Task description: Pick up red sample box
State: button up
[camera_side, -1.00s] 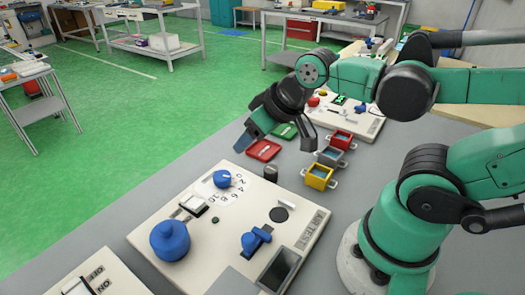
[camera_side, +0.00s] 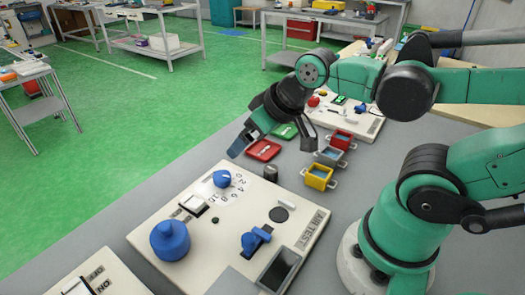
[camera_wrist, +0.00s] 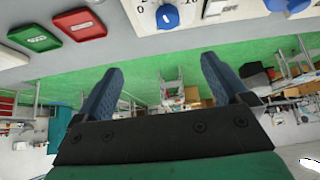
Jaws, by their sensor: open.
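The red sample box (camera_side: 342,139) is a small open-topped box with side handles, at the far end of a row of boxes in the side view. I do not see it in the wrist view. My gripper (camera_side: 272,146) is open and empty, left of the red box and above the red and green trays. In the wrist view its two blue fingers (camera_wrist: 161,66) stand wide apart with nothing between them.
A red tray (camera_side: 263,150) and green tray (camera_side: 285,131) lie to the left. The AIR TEST panel (camera_side: 300,232) with blue knobs fills the near table.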

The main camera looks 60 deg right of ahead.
jog(key=w+d+g+h, duration=0.1)
jog(key=d+g, duration=0.1)
jog(key=d, duration=0.6)
jog(key=g+y, duration=0.1)
jog(key=g, duration=0.4)
send_over(342, 135)
notch_tip(342, 135, down, 6)
jog(key=shift+a+f, duration=0.15)
jog(key=shift+s+f, duration=0.1)
jog(key=shift+f, duration=2.75)
jog(key=c, duration=1.4)
